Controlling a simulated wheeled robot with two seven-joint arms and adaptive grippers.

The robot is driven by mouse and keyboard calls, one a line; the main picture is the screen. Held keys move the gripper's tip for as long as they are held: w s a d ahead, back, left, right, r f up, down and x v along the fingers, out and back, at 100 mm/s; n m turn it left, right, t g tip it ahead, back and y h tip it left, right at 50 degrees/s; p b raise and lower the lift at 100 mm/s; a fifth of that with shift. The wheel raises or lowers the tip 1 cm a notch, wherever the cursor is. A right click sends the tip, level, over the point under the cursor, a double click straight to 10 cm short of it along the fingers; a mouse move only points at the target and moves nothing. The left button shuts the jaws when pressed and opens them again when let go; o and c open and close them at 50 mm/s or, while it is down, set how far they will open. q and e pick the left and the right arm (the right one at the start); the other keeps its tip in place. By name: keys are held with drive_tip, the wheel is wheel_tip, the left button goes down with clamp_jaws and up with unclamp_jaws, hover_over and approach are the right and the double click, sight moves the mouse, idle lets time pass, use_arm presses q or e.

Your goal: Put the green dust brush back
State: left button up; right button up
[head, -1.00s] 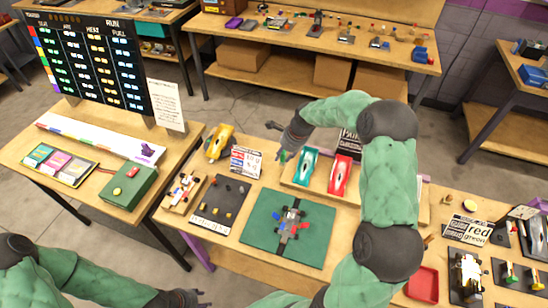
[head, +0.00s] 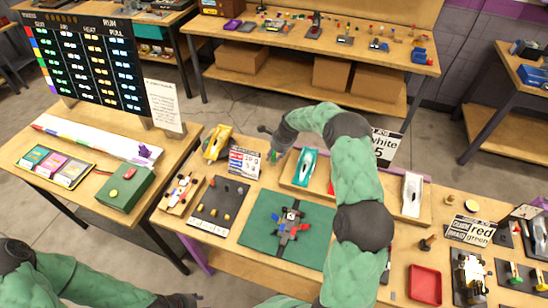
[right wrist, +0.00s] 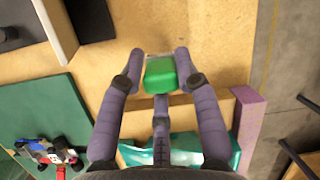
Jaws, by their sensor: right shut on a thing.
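The green dust brush (right wrist: 160,76) is between the fingertips of my right gripper (right wrist: 160,58), which is shut on it, in the right wrist view. In the head view the right gripper (head: 278,148) is above the near table, left of the teal car body, with a bit of the green brush (head: 273,157) below it. Whether the brush touches the table I cannot tell. My left gripper (head: 182,300) is at the bottom left of the head view, dark and small, and its fingers cannot be made out.
A teal car body (head: 305,166) and a white one (head: 411,194) stand on a wooden rack. A small car (head: 289,229) sits on a green mat (head: 258,238). A yellow car body (head: 217,142) stands left.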

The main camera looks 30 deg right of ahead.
drive_tip(key=shift+f, duration=0.4)
drive_tip(key=shift+f, duration=0.15)
drive_tip(key=o, duration=1)
drive_tip(key=shift+o, duration=0.2)
drive_tip(key=shift+d+r, duration=0.1)
drive_tip(key=shift+r, duration=0.3)
drive_tip(key=p+v, duration=0.1)
drive_tip(key=v, duration=1)
drive_tip(key=shift+r+p, duration=0.25)
drive_tip(key=shift+p, duration=0.1)
drive_tip(key=shift+s, duration=0.1)
